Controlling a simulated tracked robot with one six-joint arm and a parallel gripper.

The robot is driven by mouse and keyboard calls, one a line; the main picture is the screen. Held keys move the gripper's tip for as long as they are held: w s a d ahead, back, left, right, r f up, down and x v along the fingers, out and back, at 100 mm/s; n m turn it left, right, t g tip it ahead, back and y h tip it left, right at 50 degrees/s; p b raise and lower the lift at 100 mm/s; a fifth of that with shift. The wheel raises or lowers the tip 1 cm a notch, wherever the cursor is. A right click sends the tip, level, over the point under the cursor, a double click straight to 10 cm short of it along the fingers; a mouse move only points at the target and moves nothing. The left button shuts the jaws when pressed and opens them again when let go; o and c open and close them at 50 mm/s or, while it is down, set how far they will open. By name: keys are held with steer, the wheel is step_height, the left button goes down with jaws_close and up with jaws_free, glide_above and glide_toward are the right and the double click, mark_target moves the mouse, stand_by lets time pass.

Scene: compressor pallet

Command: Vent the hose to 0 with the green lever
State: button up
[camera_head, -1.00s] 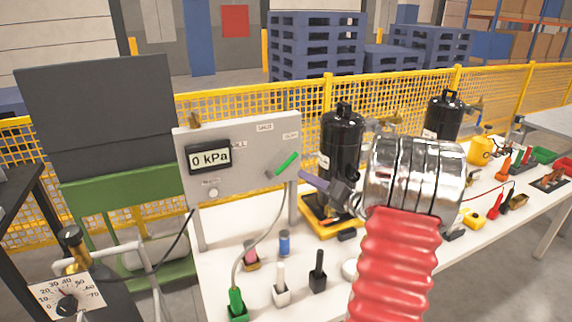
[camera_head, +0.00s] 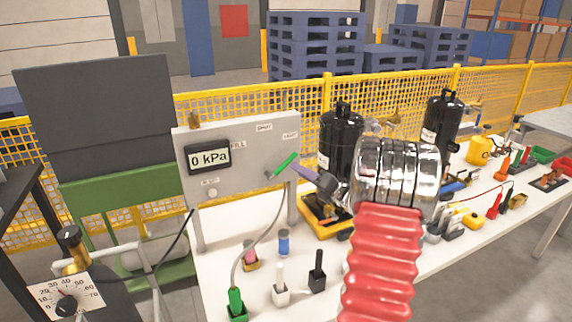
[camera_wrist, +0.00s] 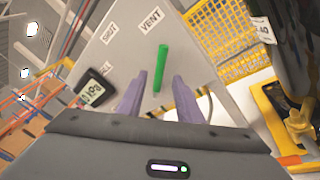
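The green lever (camera_head: 284,165) is on the front of the grey panel (camera_head: 245,185) and slants up to the right, toward the VENT label (camera_head: 290,135). It also shows in the wrist view (camera_wrist: 160,66), ahead of the gap between my fingers. The panel display (camera_head: 209,157) reads 0 kPa. My gripper (camera_head: 296,168) has purple fingers and sits just right of the lever. In the wrist view my gripper (camera_wrist: 159,92) has its fingers apart, with nothing clamped between them. Whether a finger touches the lever is unclear.
A green hose connector (camera_head: 236,303) stands at the table's front left, with a hose rising to the panel. Black cylinders (camera_head: 341,135) stand behind my arm. A dial gauge (camera_head: 66,300) is at lower left. Several small tools crowd the white table (camera_head: 215,238).

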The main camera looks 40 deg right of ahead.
mark_target(288, 164)
steer(key=w, duration=0.8)
jaws_close()
stand_by(0.6)
